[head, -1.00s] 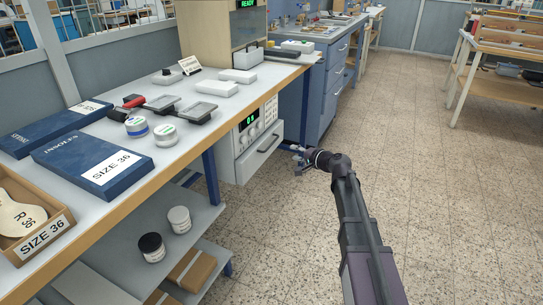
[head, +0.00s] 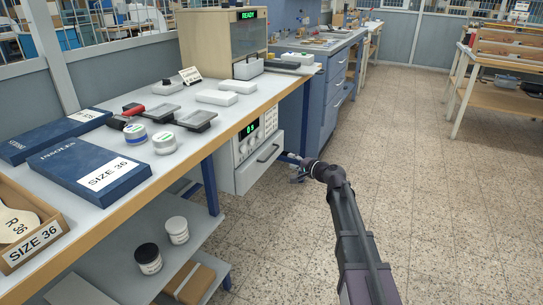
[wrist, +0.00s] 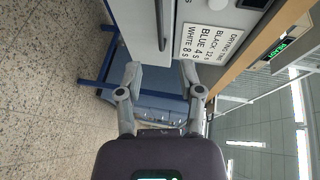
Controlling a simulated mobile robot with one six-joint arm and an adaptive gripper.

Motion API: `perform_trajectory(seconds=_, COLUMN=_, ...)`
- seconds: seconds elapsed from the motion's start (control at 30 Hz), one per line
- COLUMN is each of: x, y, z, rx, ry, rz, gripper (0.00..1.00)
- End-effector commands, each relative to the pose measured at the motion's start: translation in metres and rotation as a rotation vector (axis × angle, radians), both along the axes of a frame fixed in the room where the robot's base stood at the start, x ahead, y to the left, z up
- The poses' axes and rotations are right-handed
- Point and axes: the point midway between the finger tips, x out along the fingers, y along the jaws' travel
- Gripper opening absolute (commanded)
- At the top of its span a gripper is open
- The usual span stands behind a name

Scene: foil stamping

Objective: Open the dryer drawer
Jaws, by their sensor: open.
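The dryer (head: 243,146) is a pale unit under the near bench, with a lit green display. Its drawer (head: 259,174) has a light front and a dark bar handle (head: 268,153). I cannot tell whether the drawer stands slightly out. My gripper (head: 294,164) is low, just right of the drawer front. In the wrist view my gripper (wrist: 164,82) is open and empty, its two fingers apart. The handle (wrist: 160,24) lies ahead of the fingers, with a visible gap. The drawer front (wrist: 136,18) shows beside it. A drying-time label (wrist: 210,41) is on the dryer.
The bench top (head: 193,152) above the dryer holds blue insole boxes (head: 88,166), tins and trays. A blue bench leg (head: 209,186) and lower shelf (head: 200,235) stand left of the arm. A blue drawer cabinet (head: 329,95) is behind.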

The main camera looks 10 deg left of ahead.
Motion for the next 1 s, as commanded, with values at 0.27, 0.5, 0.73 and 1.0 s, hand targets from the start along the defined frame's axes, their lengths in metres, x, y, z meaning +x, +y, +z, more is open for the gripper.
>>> perform_trajectory(seconds=0.27, x=0.028, y=0.027, z=-0.009, rx=0.000, ry=0.000, rz=0.001, gripper=0.48)
perform_trajectory(seconds=0.5, x=0.053, y=0.054, z=-0.016, rx=0.000, ry=0.000, rz=0.001, gripper=0.48)
perform_trajectory(seconds=0.73, x=0.072, y=0.075, z=-0.021, rx=0.000, ry=0.000, rz=-0.001, gripper=0.48)
perform_trajectory(seconds=1.0, x=0.082, y=0.087, z=-0.023, rx=-0.001, ry=0.000, rz=-0.001, gripper=0.48)
